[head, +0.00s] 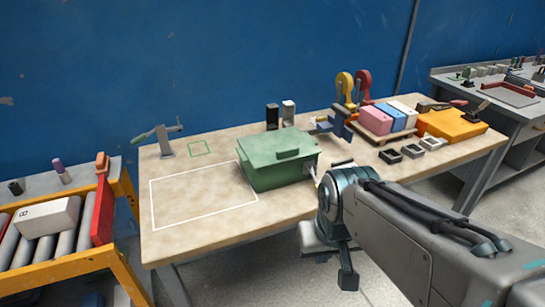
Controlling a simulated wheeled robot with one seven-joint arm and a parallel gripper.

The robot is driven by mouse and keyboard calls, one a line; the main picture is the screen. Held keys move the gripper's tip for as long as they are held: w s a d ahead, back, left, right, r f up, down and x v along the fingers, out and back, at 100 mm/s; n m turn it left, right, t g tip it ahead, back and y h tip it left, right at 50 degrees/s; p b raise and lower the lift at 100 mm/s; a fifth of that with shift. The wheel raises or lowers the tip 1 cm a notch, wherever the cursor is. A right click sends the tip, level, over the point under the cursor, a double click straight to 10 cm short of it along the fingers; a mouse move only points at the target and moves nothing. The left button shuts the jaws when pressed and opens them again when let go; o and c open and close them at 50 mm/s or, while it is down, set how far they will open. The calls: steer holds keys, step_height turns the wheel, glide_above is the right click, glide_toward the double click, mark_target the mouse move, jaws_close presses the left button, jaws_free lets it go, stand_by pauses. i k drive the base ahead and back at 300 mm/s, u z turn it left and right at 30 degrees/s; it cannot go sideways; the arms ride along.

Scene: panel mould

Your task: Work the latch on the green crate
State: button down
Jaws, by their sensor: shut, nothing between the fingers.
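The green crate (270,175) sits closed on the workbench, beside the right edge of a white outlined rectangle. A darker green raised bar (288,153) lies on its lid. The latch cannot be made out clearly; a small pale part shows by the crate's right side. My arm reaches in from the lower right, and its wrist ends just right of the crate. My gripper (317,178) is largely hidden by the wrist; what shows is small, shut and empty, close to the crate's right side. I cannot tell whether it touches the crate.
The workbench (220,222) is clear left of the crate. A clamp (166,145) stands back left. Behind the crate are dark and pale blocks; to the right, a tray of coloured boxes (376,119), small dark trays and an orange case (452,124). A roller conveyor (60,245) stands left.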

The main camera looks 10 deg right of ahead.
mark_target(312, 171)
steer(key=k, duration=0.45)
steer(key=u, duration=0.75)
steer(key=i, duration=0.75)
steer(key=z, duration=1.45)
